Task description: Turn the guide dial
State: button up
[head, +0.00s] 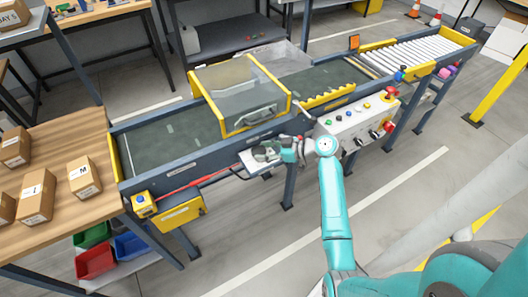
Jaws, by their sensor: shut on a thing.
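The guide dial sits at a light grey plate (254,164) on the near side rail of the conveyor, below the clear hood. My gripper (268,152) reaches this plate from the right and is shut on the dial there. The gripper and wrist cover most of the dial, so its marking and angle cannot be read.
A control box (345,124) with buttons and red knobs stands close right of my wrist. A yellow-framed hood (235,90) covers part of the conveyor belt (165,138). A red cord (190,183) runs along the near rail. Cartons (84,178) stand on the left table.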

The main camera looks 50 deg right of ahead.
jog(key=shift+w+d+f+n+g+y, duration=0.1)
jog(key=shift+d+n+g+y, duration=0.05)
jog(key=shift+n+g+y, duration=0.5)
jog(key=shift+w+d+n+g+y, duration=0.1)
jog(key=shift+n+g+y, duration=0.35)
jog(key=shift+n+y, duration=0.35)
jog(key=o, duration=1.1)
jog(key=shift+o, duration=0.2)
jog(key=v, duration=1.2)
